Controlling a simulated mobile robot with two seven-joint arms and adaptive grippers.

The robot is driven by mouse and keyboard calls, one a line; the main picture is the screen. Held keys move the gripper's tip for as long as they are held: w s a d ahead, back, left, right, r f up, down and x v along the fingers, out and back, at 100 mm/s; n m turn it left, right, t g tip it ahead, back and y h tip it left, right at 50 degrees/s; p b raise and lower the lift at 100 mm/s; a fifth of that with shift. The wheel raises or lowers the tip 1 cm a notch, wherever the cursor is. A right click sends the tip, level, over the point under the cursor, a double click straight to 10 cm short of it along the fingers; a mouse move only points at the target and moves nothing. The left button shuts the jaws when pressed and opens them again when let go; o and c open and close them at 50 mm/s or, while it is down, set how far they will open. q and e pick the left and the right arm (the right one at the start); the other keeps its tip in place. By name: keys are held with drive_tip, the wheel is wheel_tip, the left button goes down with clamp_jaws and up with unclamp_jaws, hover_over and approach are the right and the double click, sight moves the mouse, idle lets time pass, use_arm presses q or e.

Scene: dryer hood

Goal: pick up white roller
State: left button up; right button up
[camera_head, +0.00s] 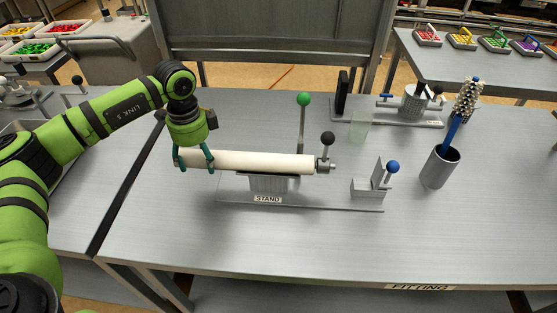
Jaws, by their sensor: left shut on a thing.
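The white roller (260,162) lies level, left to right, above the stand (272,183), with a short metal shaft end at its right. I cannot tell whether it touches the stand. My left gripper (194,161) points down and is shut on the roller near its left end, with teal fingers on either side. A black-knobbed lever (326,150) stands at the roller's right end. A green-knobbed rod (304,118) rises just behind the roller. My right gripper is not in view.
A blue-knobbed bracket (378,180) stands right of the stand. A grey cup (440,166) holds a blue-handled brush (463,108). A clear glass (360,126) and a metal fixture (414,102) stand behind. The front of the table (270,245) is clear.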

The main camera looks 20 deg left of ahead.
use_arm(q)
drive_tip(key=shift+s+a+f, duration=0.1)
drive_tip(key=shift+s+a, duration=0.1)
drive_tip(key=shift+a, duration=0.45)
drive_tip(key=shift+s+a, duration=0.15)
drive_tip(key=shift+a, duration=0.45)
drive_tip(key=o, duration=1.2)
drive_tip(key=shift+o, duration=0.2)
drive_tip(key=shift+r+p, duration=2.5)
drive_tip(key=shift+r, duration=1.1)
